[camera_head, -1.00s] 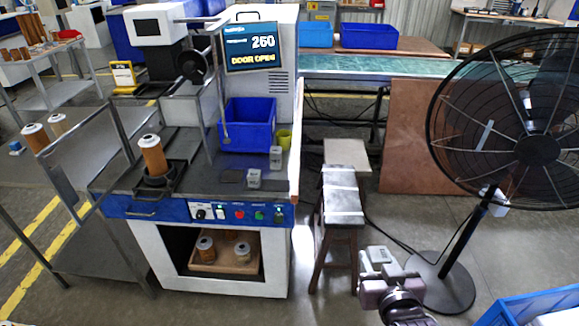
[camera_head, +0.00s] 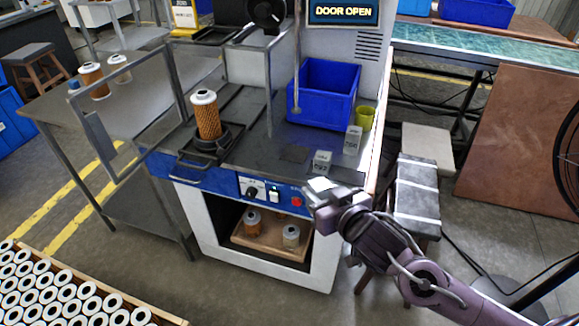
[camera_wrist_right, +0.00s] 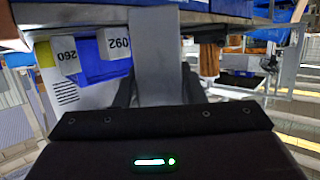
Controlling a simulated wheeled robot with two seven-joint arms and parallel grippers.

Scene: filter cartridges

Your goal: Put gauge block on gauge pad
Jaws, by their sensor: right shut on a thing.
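My right gripper (camera_head: 314,192) is shut on a light grey gauge block (camera_head: 323,184), held at the front edge of the machine's bench, above the control panel. In the right wrist view the held block (camera_wrist_right: 156,50) stands between the dark fingers; no label shows on it. Two other labelled grey blocks stand on the bench, a nearer one (camera_head: 321,163) and a farther one (camera_head: 353,141). A thin dark square, which looks like the gauge pad (camera_head: 294,153), lies flat on the bench left of the nearer block and bare. My left gripper is out of view.
A blue bin (camera_head: 322,95) and a yellow-green cup (camera_head: 365,117) stand behind the blocks. An orange filter cartridge (camera_head: 206,116) stands in a dark holder on the left, beside an upright metal frame. A stool (camera_head: 416,187) is at right. Many cartridges fill a crate at lower left.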

